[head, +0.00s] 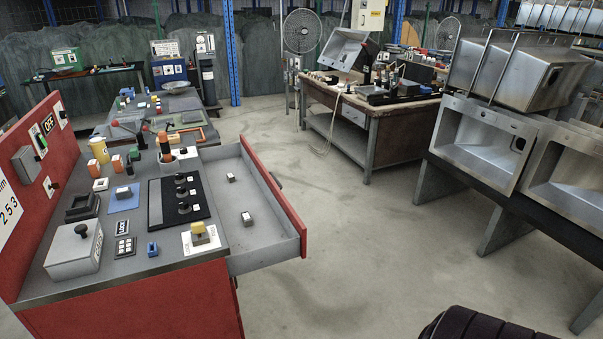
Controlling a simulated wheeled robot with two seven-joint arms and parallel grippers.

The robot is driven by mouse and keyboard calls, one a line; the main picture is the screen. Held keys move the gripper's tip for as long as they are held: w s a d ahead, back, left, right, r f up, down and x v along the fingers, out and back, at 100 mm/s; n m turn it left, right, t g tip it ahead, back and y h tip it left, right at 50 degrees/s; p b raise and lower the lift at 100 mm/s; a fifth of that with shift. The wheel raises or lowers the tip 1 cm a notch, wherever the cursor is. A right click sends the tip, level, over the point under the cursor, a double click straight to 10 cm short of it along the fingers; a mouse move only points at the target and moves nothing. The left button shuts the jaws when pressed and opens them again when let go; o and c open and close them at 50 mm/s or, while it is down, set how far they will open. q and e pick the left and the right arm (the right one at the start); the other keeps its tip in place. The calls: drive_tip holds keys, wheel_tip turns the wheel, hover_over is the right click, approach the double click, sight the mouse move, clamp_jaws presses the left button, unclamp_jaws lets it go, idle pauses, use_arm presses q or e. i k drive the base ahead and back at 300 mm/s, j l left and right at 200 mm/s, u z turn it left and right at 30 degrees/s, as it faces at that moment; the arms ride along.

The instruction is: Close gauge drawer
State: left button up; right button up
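The gauge drawer (273,192) is pulled out from the right side of the red workbench (140,310). It has a red front panel with a small dark handle near its far end, and a grey tray inside. Two small light blocks lie in the tray, one near the middle (231,177) and one nearer to me (246,218). Neither of my grippers shows. A dark ribbed shape at the bottom right edge is cut off, and I cannot tell what it is.
The workbench top (125,260) holds several small gauges and blocks, a black panel with knobs (182,200) and a grey box (74,250). Bare floor (350,240) lies right of the drawer. Steel sinks (485,145) on a dark rack stand at the right. A wooden table (372,125) stands behind.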

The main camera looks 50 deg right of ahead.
sight(276, 235)
drive_tip(key=k+l, duration=0.15)
drive_tip(key=l, duration=0.3)
drive_tip(key=k+l+z, duration=0.1)
drive_tip(key=l, duration=0.35)
drive_tip(key=k+l, duration=0.2)
drive_tip(key=l, duration=0.3)
drive_tip(key=k+l, duration=0.1)
drive_tip(key=l, duration=0.35)
drive_tip(key=k+l+z, duration=0.1)
drive_tip(key=l, duration=0.35)
drive_tip(key=k+l, duration=0.15)
drive_tip(key=l, duration=0.35)
drive_tip(key=i+l, duration=0.1)
drive_tip(key=i+z, duration=0.05)
drive_tip(key=i, duration=0.05)
